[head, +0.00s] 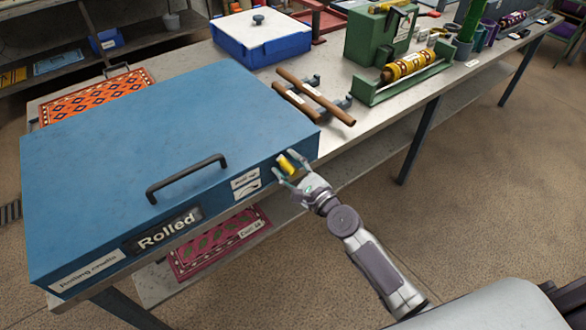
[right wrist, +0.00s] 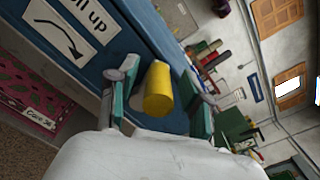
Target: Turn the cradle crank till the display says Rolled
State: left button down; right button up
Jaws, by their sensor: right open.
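The blue rolling cradle (head: 160,140) stands on the near left part of the bench with its lid down. Its display (head: 165,230) on the front reads "Rolled". The yellow crank knob (head: 286,164) is at the right end of the cradle's front. My right gripper (head: 284,168) is open with its fingers on either side of the knob. In the right wrist view the yellow knob (right wrist: 158,90) sits between the two fingers, with a visible gap on at least the right side. My left gripper is not in view.
A black handle (head: 187,175) stands up from the cradle lid. Brown rods (head: 315,95), a blue box (head: 260,38) and a green roller stand (head: 405,75) are farther along the bench. A pink rug (head: 215,243) lies on the lower shelf. Open floor (head: 470,190) lies at the right.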

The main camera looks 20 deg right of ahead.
jog(key=v, duration=1.2)
jog(key=shift+w, duration=0.1)
jog(key=s+d+f+n+g+h, duration=0.15)
jog(key=s+f+n, duration=0.3)
jog(key=f, duration=0.65)
jog(key=s+d+f+n+g+h, duration=0.1)
jog(key=s+d+f+n+g, duration=0.3)
jog(key=f, duration=0.7)
jog(key=s+d+f+n+g+h, duration=0.1)
jog(key=s+f+n+g+h, duration=0.1)
jog(key=f+n, duration=0.65)
jog(key=s+f+n+g, duration=0.2)
jog(key=s+f, duration=0.4)
jog(key=s, duration=0.3)
jog(key=s+a+f+n+g+h, duration=0.1)
jog(key=s+f+n+g, duration=0.2)
jog(key=s, duration=0.7)
jog(key=s+a+f+n+g, duration=0.1)
jog(key=s+f+n+g, duration=0.2)
jog(key=s+f, duration=0.7)
jog(key=shift+f+n+h, duration=0.3)
jog(key=shift+n+h, duration=0.05)
jog(key=shift+n, duration=0.85)
jog(key=shift+g, duration=0.25)
